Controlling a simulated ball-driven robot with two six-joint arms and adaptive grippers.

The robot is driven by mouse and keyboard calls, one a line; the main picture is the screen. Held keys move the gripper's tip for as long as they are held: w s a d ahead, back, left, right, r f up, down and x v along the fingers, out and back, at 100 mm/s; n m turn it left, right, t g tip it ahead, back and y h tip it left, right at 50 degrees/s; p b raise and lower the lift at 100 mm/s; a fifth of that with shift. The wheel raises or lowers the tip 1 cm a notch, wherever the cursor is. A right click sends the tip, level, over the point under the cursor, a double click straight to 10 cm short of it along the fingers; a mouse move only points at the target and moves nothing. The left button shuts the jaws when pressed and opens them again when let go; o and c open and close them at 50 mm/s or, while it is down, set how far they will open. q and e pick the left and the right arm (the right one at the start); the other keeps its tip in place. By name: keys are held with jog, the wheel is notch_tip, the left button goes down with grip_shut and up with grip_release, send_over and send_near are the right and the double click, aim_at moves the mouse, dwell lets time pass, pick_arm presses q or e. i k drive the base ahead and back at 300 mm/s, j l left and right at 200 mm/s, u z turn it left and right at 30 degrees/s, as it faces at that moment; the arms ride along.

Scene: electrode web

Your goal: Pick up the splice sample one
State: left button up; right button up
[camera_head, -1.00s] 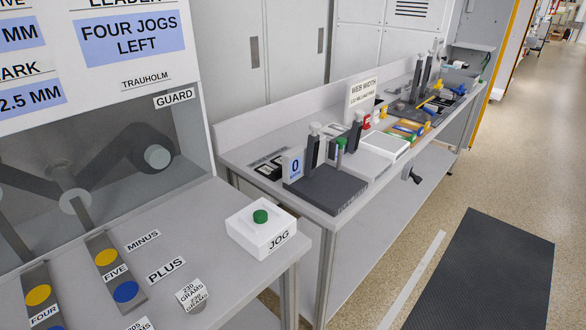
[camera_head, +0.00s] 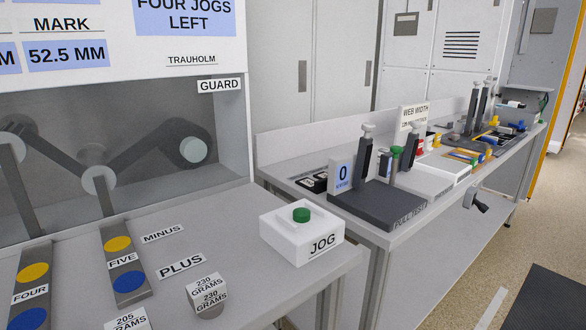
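I cannot pick out the splice sample one for certain in the head view. Small coloured pieces (camera_head: 488,150), yellow and blue among them, lie toward the far end of the long bench (camera_head: 420,215), too small to identify. A dark pull test fixture (camera_head: 378,203) with upright posts and a green-topped post stands at the bench's near end. A small display reading 0 (camera_head: 341,174) stands at its left. Neither of my grippers shows in this view.
A white JOG box (camera_head: 302,232) with a green button stands on the near console (camera_head: 235,265). Weights marked 230 grams (camera_head: 207,295) and yellow and blue buttons are on it. A WEB WIDTH sign (camera_head: 413,116) stands on the bench. Open floor (camera_head: 450,290) and a dark mat (camera_head: 548,300) lie right.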

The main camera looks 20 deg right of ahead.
aim_at(320, 186)
jog(key=i+l+u, duration=0.15)
jog(key=l+u, duration=0.8)
jog(key=l, duration=0.3)
